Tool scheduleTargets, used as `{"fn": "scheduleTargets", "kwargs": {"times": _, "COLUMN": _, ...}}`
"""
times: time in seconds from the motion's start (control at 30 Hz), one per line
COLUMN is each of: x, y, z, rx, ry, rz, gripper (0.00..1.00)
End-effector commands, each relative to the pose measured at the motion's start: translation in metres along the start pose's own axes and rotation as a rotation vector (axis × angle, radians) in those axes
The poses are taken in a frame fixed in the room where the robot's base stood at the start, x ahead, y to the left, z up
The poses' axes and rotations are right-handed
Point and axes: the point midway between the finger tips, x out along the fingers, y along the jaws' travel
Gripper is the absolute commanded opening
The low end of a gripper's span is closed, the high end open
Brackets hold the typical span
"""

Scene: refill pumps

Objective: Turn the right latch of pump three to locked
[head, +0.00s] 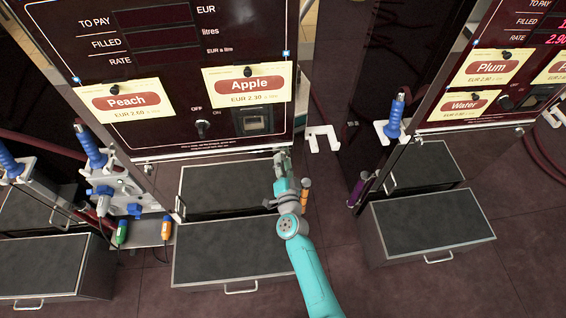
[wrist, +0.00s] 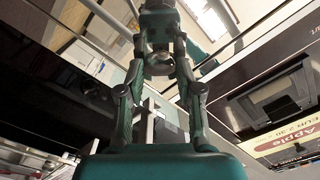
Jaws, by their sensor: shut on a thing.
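The middle pump (head: 180,88), with Peach and Apple labels, has a dark front panel with a pale bottom edge. My gripper (head: 283,160) is at the lower right corner of this panel, above the right end of the step. It also shows in the wrist view (wrist: 159,68), where its two fingers are closed around a small grey metal part (wrist: 160,62), seemingly the right latch. The fingers hide most of this part, so I cannot tell its turned position. No pump number is readable.
A two-tread dark step (head: 235,258) stands below the panel. An orange-handled part (head: 305,190) is close beside my gripper's right side. A white empty holder (head: 322,138) sticks out to the right. The Plum and Water pump (head: 480,110) stands further right, with a blue nozzle (head: 396,118).

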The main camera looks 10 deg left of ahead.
Motion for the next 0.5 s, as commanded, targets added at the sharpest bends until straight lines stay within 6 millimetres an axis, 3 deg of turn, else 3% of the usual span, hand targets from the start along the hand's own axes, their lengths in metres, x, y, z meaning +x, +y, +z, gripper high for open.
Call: {"fn": "scheduleTargets", "kwargs": {"times": 0.5, "x": 0.0000, "y": -0.0002, "z": -0.0005, "rx": 0.483, "ry": 0.001, "rz": 0.000, "gripper": 0.00}}
